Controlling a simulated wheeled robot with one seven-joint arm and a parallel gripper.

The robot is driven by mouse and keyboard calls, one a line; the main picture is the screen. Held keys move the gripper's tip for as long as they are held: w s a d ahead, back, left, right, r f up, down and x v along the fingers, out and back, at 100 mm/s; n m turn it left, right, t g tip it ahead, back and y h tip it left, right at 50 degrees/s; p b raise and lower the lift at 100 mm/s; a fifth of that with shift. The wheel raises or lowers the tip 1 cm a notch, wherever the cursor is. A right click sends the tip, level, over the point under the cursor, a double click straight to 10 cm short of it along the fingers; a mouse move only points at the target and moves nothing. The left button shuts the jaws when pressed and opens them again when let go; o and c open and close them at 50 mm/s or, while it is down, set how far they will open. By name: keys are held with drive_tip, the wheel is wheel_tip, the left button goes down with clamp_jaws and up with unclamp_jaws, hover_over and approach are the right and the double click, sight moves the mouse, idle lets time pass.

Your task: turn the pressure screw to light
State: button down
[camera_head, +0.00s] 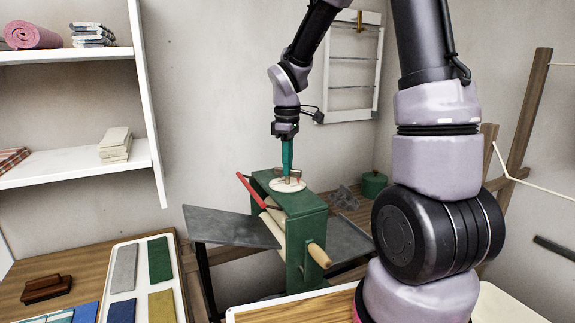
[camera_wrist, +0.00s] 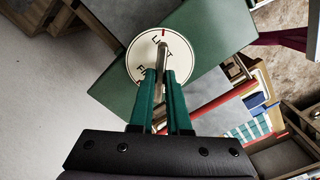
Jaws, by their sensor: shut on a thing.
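The pressure screw (camera_head: 291,179) stands on top of a green mangle-like machine (camera_head: 305,226), above a round white dial (camera_head: 274,186). In the wrist view its narrow bar-shaped handle (camera_wrist: 162,54) lies over the dial (camera_wrist: 135,62). The dial has dark letters, partly hidden, and a red mark near its upper edge. I cannot read the setting. My gripper (camera_head: 287,172) points straight down with teal fingers and is shut on the screw's handle; the fingers also show in the wrist view (camera_wrist: 160,76).
Grey boards (camera_head: 230,226) extend from the sides. A green pot (camera_head: 373,184) stands behind right. A tray with coloured cloths (camera_head: 141,240) lies left, below white shelves (camera_head: 75,176).

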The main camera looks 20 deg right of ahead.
drive_tip(key=shift+w+r, duration=0.1)
drive_tip(key=c, duration=0.9)
unclamp_jaws()
wheel_tip(320, 180, up, 11)
drive_tip(key=shift+f, duration=0.15)
drive_tip(key=s+d+r+m+t, duration=0.1)
drive_tip(key=s+r+m+t, duration=0.1)
drive_tip(key=s+m, duration=0.3)
drive_tip(key=s+d+r+m+t+y, duration=0.1)
drive_tip(key=s+d+r+m+t, duration=0.1)
drive_tip(key=s+m, duration=0.3)
drive_tip(key=s+d+r+m+t+y, duration=0.1)
drive_tip(key=s+d+r+m+t, duration=0.1)
drive_tip(key=s, duration=0.5)
drive_tip(key=shift+s+d+r+m+t, duration=0.15)
drive_tip(key=shift+r+m+t, duration=0.15)
drive_tip(key=shift+r+m, duration=0.45)
drive_tip(key=shift+s+d+r+m+t, duration=0.1)
drive_tip(key=shift+r+m+t, duration=0.3)
drive_tip(key=shift+m, duration=0.55)
